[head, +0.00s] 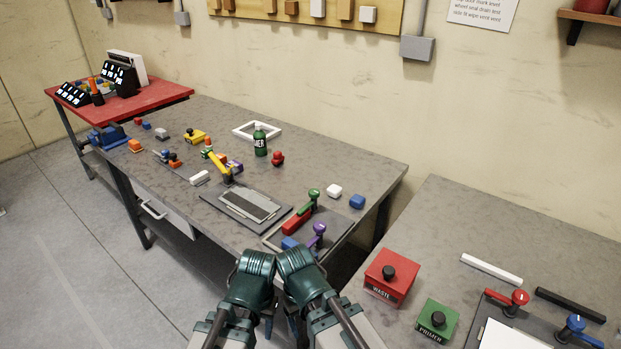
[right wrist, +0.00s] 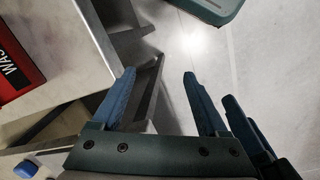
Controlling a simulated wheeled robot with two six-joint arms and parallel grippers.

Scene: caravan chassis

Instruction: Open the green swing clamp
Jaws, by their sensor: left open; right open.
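The green swing clamp (head: 313,196) stands near the right front corner of the grey workbench, its green knob raised beside a red block (head: 297,220). Whether its arm is swung over the block is too small to tell. A purple-knobbed clamp (head: 318,232) stands just in front of it. My left gripper (head: 269,324) is low at the bottom middle of the head view, mostly hidden by my arm, and apart from the clamp. My right gripper (right wrist: 158,75) is open and empty in the right wrist view, over bare floor. The clamp is not in that view.
A red waste box (head: 389,277) and a green primer box (head: 437,320) stand on the right table. A green bottle (head: 260,142), a grey plate (head: 247,206) and a yellow clamp (head: 221,166) are on the workbench. A gap separates the two tables.

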